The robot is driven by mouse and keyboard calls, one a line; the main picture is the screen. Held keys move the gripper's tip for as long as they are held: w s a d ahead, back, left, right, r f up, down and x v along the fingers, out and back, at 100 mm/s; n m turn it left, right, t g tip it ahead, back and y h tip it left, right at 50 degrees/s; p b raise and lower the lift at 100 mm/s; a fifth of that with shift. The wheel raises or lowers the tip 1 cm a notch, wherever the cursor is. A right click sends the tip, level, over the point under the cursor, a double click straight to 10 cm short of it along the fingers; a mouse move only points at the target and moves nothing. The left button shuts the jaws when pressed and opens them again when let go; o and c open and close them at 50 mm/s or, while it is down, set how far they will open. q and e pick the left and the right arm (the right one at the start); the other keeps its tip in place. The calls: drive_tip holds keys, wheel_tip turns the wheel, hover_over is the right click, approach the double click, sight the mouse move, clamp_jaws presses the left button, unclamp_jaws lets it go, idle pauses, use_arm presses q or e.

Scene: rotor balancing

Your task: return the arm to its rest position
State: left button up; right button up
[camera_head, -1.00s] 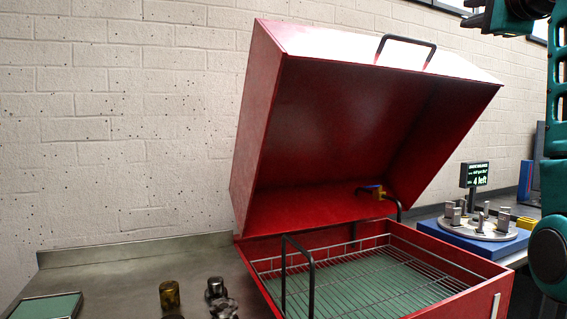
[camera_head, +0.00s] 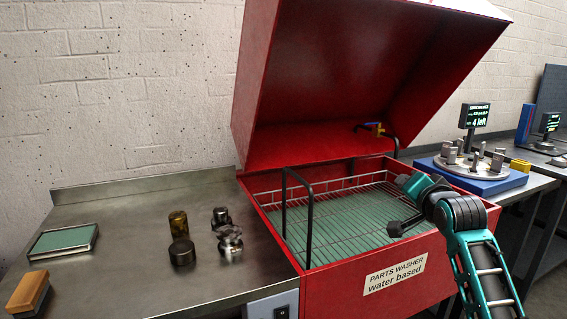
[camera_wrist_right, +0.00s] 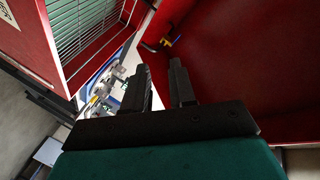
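My right arm (camera_head: 465,225) comes in from the lower right in the head view and bends over the right front of the red parts washer (camera_head: 350,290). In the right wrist view my right gripper (camera_wrist_right: 163,85) has its two dark fingers apart with nothing between them. The washer's red lid (camera_head: 350,90) stands raised behind the arm. The lid's inner side also fills the right of the wrist view. My left gripper is in neither view.
The wire basket (camera_head: 340,225) in the washer looks empty. Left on the steel bench (camera_head: 110,270) are a brass cylinder (camera_head: 178,222), dark and shiny metal parts, a green-topped tray (camera_head: 63,241) and a wood-backed brush (camera_head: 28,292). A blue balancing stand (camera_head: 480,180) reads "4 left".

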drive_tip(key=s+a+f+n+g, duration=0.1)
drive_tip(key=s+a+f+n, duration=0.1)
drive_tip(key=s+f, duration=0.45)
drive_tip(key=s+a+f+n+g+y, duration=0.1)
drive_tip(key=s+f+n, duration=0.15)
drive_tip(key=f, duration=0.65)
drive_tip(key=s+a+f+n+g, duration=0.1)
drive_tip(key=s+a+f+n, duration=0.1)
drive_tip(key=s+f, duration=0.45)
drive_tip(key=s+a+f+n+g, duration=0.1)
drive_tip(key=s+a+f+n, duration=0.1)
drive_tip(key=s+f, duration=0.4)
drive_tip(key=s+a+f+n+g+y, duration=0.1)
drive_tip(key=s+f, duration=0.5)
drive_tip(key=s, duration=0.8)
drive_tip(key=shift+s+a+f+n+p, duration=0.15)
drive_tip(key=shift+a+f+n+p, duration=0.3)
drive_tip(key=shift+a+n, duration=0.45)
